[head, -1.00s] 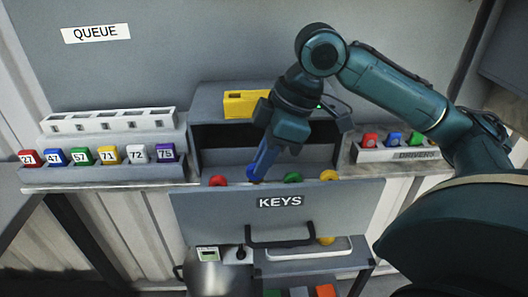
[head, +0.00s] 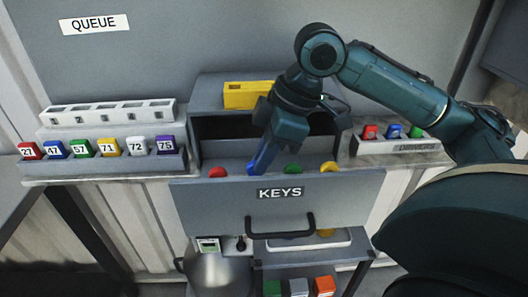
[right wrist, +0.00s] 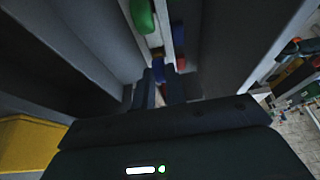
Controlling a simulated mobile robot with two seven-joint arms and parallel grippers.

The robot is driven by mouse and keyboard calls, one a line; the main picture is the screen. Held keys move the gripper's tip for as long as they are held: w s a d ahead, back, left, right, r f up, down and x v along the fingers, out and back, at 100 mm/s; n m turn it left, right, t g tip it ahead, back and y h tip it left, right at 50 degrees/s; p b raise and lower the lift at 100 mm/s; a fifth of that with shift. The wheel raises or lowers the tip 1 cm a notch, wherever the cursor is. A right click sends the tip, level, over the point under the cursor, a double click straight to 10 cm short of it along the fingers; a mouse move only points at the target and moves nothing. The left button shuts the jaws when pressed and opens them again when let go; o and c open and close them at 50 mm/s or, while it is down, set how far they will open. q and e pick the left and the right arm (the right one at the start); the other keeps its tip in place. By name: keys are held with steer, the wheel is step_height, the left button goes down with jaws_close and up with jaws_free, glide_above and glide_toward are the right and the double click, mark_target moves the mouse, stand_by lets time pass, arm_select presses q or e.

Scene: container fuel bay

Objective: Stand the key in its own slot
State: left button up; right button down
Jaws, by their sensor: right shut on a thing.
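My right gripper (head: 254,168) reaches down into the open drawer labelled KEYS (head: 350,190). Its jaws are shut on a blue key (head: 250,170), which is mostly hidden by the fingers. A red key (head: 217,172) lies left of it; a green key (head: 292,170) and a yellow key (head: 329,167) lie to its right. In the right wrist view the gripper's fingertips (right wrist: 160,88) are close together, with the green key (right wrist: 142,18) beyond them. I cannot tell which slot belongs to the blue key. My left gripper is not in view.
A yellow block (head: 245,95) sits on the cabinet above the drawer. Numbered coloured pieces stand in a rack (head: 100,170) at left, below a white slotted strip (head: 110,112). A DRIVERS rack (head: 400,149) stands at right. The drawer handle (head: 280,228) sticks out in front.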

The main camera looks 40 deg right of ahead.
steer(key=shift+f, duration=0.15)
steer(key=shift+f, duration=0.35)
steer(key=c, duration=1.4)
jaws_free()
steer(key=shift+o, duration=0.2)
steer(key=p+v, duration=0.2)
steer(key=v, duration=1.1)
steer(key=shift+s+r, duration=0.1)
steer(key=shift+s, duration=0.05)
